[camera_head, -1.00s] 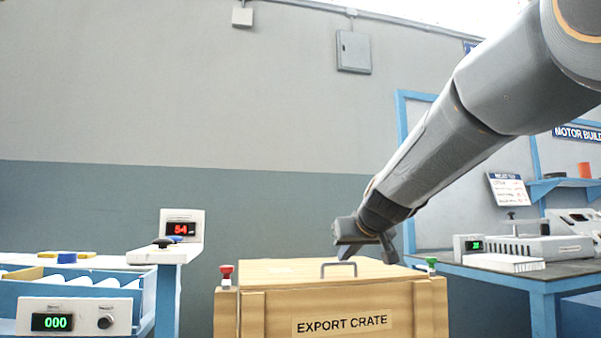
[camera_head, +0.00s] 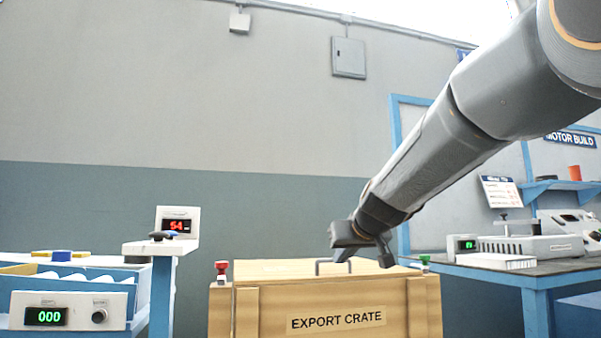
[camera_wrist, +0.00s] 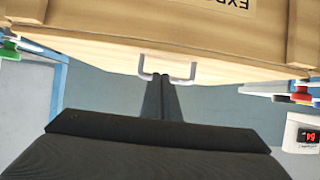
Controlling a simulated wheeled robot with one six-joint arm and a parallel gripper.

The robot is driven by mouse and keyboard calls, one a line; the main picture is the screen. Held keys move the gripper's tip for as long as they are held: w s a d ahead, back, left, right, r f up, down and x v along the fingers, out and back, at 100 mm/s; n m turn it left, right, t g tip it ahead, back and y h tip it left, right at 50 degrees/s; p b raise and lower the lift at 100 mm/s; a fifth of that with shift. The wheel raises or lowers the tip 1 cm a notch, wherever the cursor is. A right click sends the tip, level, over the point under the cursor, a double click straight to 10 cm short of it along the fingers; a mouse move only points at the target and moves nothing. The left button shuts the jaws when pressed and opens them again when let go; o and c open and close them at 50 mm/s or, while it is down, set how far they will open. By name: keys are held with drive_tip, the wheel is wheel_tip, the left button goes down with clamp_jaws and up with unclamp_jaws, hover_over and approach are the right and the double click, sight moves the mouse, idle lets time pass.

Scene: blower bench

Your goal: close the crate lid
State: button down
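The wooden export crate (camera_head: 250,312) stands in front of me, its label facing me. Its pale wooden lid (camera_head: 285,267) looks flat across the top, with no clear gap. A grey bar handle (camera_head: 318,262) stands up from the lid near the front. My gripper (camera_head: 364,260) is low over the lid, just right of the handle in the head view. In the wrist view, its two dark fingers (camera_wrist: 161,84) are close together and look shut. Their tips overlap the handle (camera_wrist: 192,72) in that view; I cannot tell whether they touch it.
A red knob (camera_head: 221,268) and a green knob (camera_head: 424,261) sit at the crate's top corners. A blue bench with a counter box (camera_head: 70,311) is left. A blue workbench (camera_head: 535,283) with equipment is right.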

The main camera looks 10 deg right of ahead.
drive_tip(key=s+d+f+p, duration=0.1)
drive_tip(key=s+p, duration=0.1)
drive_tip(key=s, duration=0.7)
drive_tip(key=s+a+f+n+g+y+p, duration=0.15)
drive_tip(key=s+a+f+g, duration=0.25)
drive_tip(key=s+a+f, duration=0.5)
drive_tip(key=s+a+f+n+g+y, duration=0.25)
drive_tip(key=s+a+f, duration=0.55)
drive_tip(key=a, duration=0.4)
drive_tip(key=s+a+f+n+g+h+p, duration=0.1)
drive_tip(key=s+f+g+h, duration=0.3)
drive_tip(key=s, duration=0.6)
drive_tip(key=s+f+g+y+p, duration=0.15)
drive_tip(key=s+f, duration=0.35)
drive_tip(key=s, duration=0.6)
drive_tip(key=d+r+m+h+p, duration=0.1)
drive_tip(key=d+r+m+p, duration=0.2)
drive_tip(key=d+r+p, duration=0.7)
drive_tip(key=d+r+m+h+p, duration=0.2)
drive_tip(key=d+r+p, duration=0.9)
drive_tip(key=r+p, duration=0.7)
drive_tip(key=m+p, duration=0.1)
drive_tip(key=p, duration=0.8)
drive_tip(key=shift+s+r+m+g, duration=0.25)
drive_tip(key=shift+m+g, duration=0.05)
